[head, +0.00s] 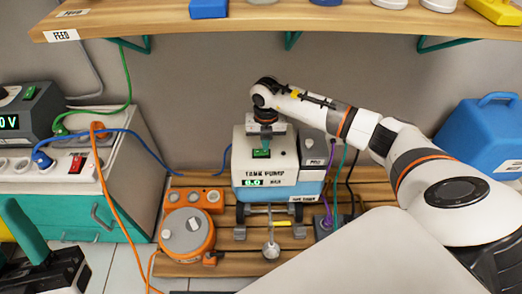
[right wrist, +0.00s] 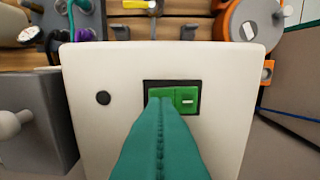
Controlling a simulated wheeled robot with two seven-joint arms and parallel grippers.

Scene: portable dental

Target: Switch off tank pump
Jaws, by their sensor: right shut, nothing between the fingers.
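The tank pump (head: 265,181) is a white and blue box labelled TANK PUMP, standing upright on the slatted wooden surface. A green rocker switch (head: 261,153) in a dark frame is on its top. It also shows in the right wrist view (right wrist: 187,101), with a white dash on its right half. My right gripper (head: 263,143) is over the pump top. Its teal fingers (right wrist: 160,96) are shut and empty, with the tips at the switch's left half; I cannot tell whether they touch. A teal finger of my left gripper (head: 25,232) shows at the lower left.
A wooden shelf (head: 170,22) crosses above the pump. An orange round device (head: 187,236) is to the pump's lower left. A white-topped teal cabinet (head: 125,150) with cables and a red switch stands left. A blue container (head: 483,135) is at right.

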